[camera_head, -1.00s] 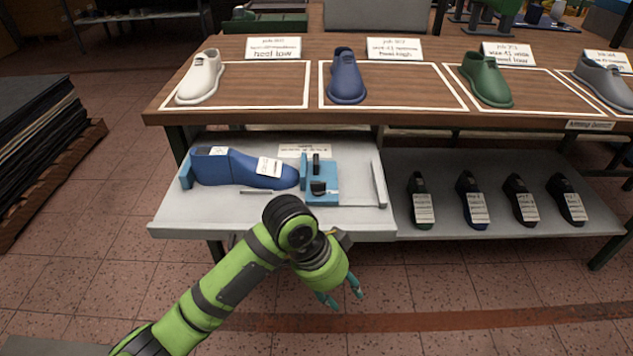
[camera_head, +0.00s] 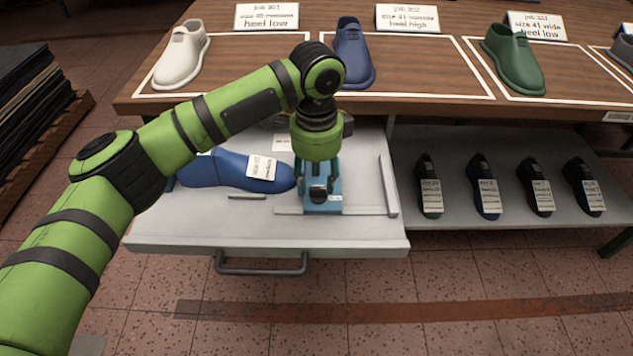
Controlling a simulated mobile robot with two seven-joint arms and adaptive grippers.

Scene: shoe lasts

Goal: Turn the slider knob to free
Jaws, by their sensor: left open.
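The slider (camera_head: 322,208) is a light-blue block on the grey drawer board, at the toe end of a blue shoe last (camera_head: 222,171). Its dark round knob (camera_head: 318,194) faces me on the front of the block. My left gripper (camera_head: 318,180) points down over the slider from above, its teal fingers apart on either side of the knob area. I cannot tell whether the fingers touch the knob. My right gripper is not in view.
The board (camera_head: 260,230) has a front handle (camera_head: 262,268) and a metal bar (camera_head: 388,187) at its right. The wooden table top (camera_head: 420,85) with shoes and cards overhangs behind. Several dark lasts with labels stand on the grey shelf (camera_head: 510,215) at right.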

